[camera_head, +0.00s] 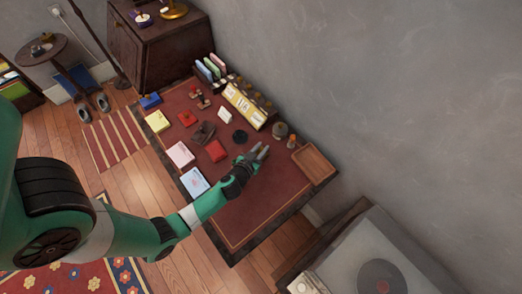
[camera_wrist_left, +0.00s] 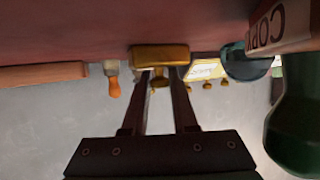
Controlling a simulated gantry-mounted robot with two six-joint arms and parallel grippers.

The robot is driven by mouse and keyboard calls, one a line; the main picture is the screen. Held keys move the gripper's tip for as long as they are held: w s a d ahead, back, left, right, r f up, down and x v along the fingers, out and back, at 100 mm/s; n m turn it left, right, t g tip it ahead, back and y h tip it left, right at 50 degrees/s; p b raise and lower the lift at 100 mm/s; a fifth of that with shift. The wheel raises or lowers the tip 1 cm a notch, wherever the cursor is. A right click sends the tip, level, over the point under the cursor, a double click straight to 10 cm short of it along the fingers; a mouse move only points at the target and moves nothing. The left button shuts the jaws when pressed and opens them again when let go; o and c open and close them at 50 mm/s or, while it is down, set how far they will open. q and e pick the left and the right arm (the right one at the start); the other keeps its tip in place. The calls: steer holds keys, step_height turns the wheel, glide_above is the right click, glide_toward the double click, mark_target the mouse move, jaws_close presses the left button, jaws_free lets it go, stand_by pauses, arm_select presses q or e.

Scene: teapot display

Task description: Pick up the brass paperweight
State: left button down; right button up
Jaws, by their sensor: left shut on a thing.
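The brass paperweight (camera_wrist_left: 160,57) is a golden block with a narrower knob, seen upside down in the left wrist view. My left gripper (camera_wrist_left: 160,73) is shut on it, with the two dark fingers on either side of the knob. In the head view my left gripper (camera_head: 262,152) is over the red desk top, left of the wooden tray; the paperweight is mostly hidden there by the fingers. I cannot tell whether the paperweight touches the desk or is just above it. My right gripper is not in view.
The red desk (camera_head: 255,215) is bare at its front. A wooden tray (camera_head: 313,164) lies at the right. An orange-handled tool (camera_wrist_left: 114,85) and a dark round thing (camera_head: 240,136) are nearby. Several coloured boxes and stamps stand on the left and back. A grey wall is behind.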

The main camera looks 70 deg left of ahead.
mark_target(261, 148)
arm_select(q)
steer(key=shift+r+p, duration=0.4)
steer(key=shift+r, duration=0.15)
step_height(261, 148, up, 3)
steer(key=shift+f+p, duration=0.1)
steer(key=shift+p, duration=1)
steer(key=s+d+r+p, duration=0.1)
steer(key=s+d+r, duration=0.1)
steer(key=s+r, duration=0.2)
steer(key=s+d+r+p, duration=0.2)
steer(key=s+r, duration=0.3)
steer(key=s, duration=0.3)
steer(key=shift+s+d+p, duration=0.3)
steer(key=shift+s+d, duration=0.1)
steer(key=shift+d, duration=0.45)
